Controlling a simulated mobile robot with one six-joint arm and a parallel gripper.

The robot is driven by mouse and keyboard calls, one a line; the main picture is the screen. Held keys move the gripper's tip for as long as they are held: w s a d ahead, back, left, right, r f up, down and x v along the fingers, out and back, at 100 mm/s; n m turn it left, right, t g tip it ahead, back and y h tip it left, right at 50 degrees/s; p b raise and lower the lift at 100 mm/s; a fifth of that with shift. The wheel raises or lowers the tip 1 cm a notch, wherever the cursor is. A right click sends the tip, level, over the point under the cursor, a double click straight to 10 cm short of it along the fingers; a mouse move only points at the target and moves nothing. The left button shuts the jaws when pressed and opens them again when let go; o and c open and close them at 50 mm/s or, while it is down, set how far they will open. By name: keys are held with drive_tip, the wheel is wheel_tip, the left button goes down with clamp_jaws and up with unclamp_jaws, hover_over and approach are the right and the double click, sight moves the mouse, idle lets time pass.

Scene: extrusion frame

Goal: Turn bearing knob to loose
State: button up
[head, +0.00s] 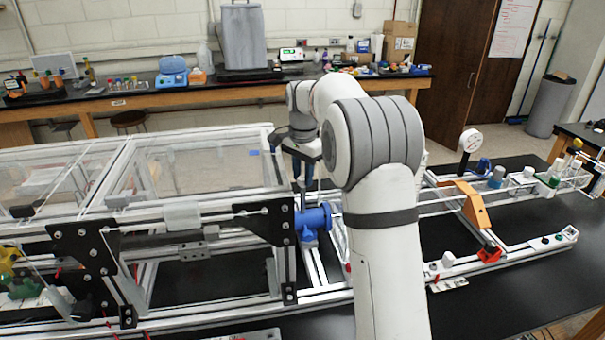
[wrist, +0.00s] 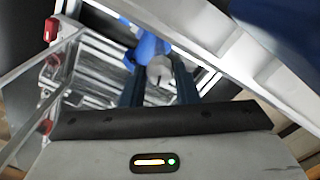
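A blue fitting (head: 313,221) sits at the right end of the long bar on the extrusion frame. In the wrist view, a blue part (wrist: 148,46) with a rounded grey-white knob end (wrist: 159,71) shows between my fingers. I take this to be the bearing knob, but its setting cannot be read. My gripper (head: 304,182) points down just above the blue fitting. In the wrist view its two dark blue fingers (wrist: 158,86) stand apart on either side of the knob end. They look open, with no clear contact.
Clear panels (head: 200,165) and a black end plate (head: 270,225) stand left of my gripper. An orange bracket (head: 471,208) and a round dial (head: 471,140) are on the rails at right. In the wrist view, a pale beam (wrist: 225,50) crosses close by at right.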

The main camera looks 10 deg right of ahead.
sight(303, 178)
drive_tip(key=o, duration=0.4)
wheel_tip(303, 178, up, 8)
drive_tip(key=shift+f+b, duration=0.15)
drive_tip(key=shift+b, duration=0.2)
drive_tip(key=shift+s+r, duration=0.25)
drive_tip(key=shift+s, duration=0.15)
drive_tip(key=s+n+t, duration=0.2)
drive_tip(key=s+n, duration=0.4)
drive_tip(key=s, duration=1.2)
drive_tip(key=s+f+n, duration=0.1)
drive_tip(key=s+f, duration=0.1)
drive_tip(key=s, duration=0.3)
drive_tip(key=s+f+n+t, duration=0.1)
drive_tip(key=s+f+n, duration=0.1)
drive_tip(key=s, duration=0.4)
drive_tip(key=s+f+n, duration=0.2)
drive_tip(key=s+f, duration=0.2)
drive_tip(key=s, duration=0.1)
drive_tip(key=shift+s+f, duration=0.2)
drive_tip(key=shift+s, duration=0.15)
